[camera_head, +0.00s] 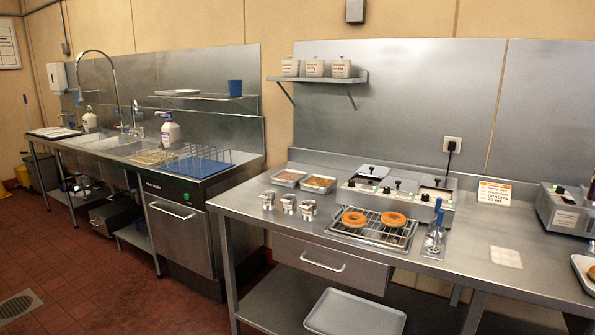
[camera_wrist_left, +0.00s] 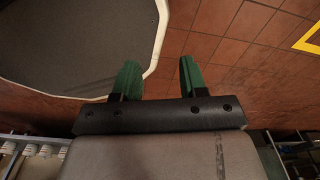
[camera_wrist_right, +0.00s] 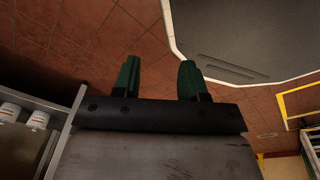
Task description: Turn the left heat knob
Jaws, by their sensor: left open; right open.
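A steel countertop warmer (camera_head: 395,196) with several lidded wells stands on the counter, right of centre in the head view. Its front panel carries small dark knobs; one is near the panel's left end (camera_head: 352,184). Their markings and settings are too small to read. A second steel unit (camera_head: 562,210) with small controls on top is cut by the right edge. My left gripper (camera_wrist_left: 158,78) is open and empty above the red tiled floor in the left wrist view. My right gripper (camera_wrist_right: 159,78) is open and empty, also above floor. Neither gripper shows in the head view.
In front of the warmer, a wire rack (camera_head: 372,234) holds two doughnuts. Metal shakers (camera_head: 289,204), topping trays (camera_head: 318,183) and a blue-handled tool (camera_head: 436,232) surround it. A sign (camera_head: 494,193) stands to the right. The counter's front left (camera_head: 240,202) is clear.

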